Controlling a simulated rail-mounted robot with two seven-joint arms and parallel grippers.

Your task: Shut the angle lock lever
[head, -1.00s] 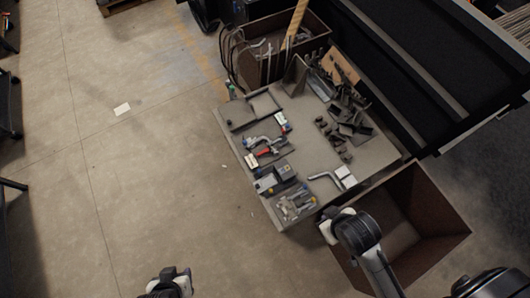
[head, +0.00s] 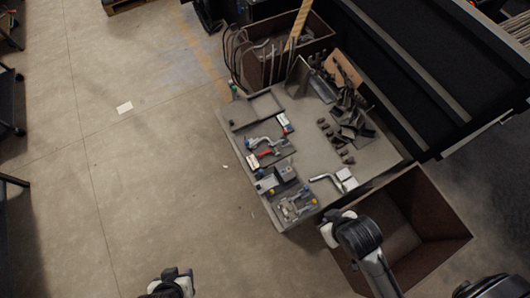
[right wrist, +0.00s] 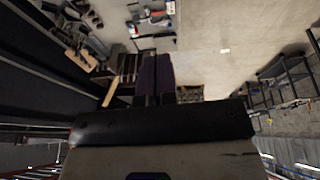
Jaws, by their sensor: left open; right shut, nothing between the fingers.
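I cannot make out the angle lock lever for sure at this size. On the grey worktable (head: 377,155) lies a bent metal tool (head: 265,142) with blue and red parts beside it. A bent silver bar (head: 325,179) lies at the near right of the tabletop. My left gripper (head: 172,274) is open at the bottom edge of the head view, over the floor and well apart from the table. My right gripper (right wrist: 154,72) is shut and empty; its dark fingers sit side by side in the right wrist view, with the table beyond them.
A brown open bin (head: 443,205) stands at the table's right end, near my right arm. Another bin (head: 322,43) with rods stands behind the table. Dark metal parts (head: 352,120) crowd the table's back edge.

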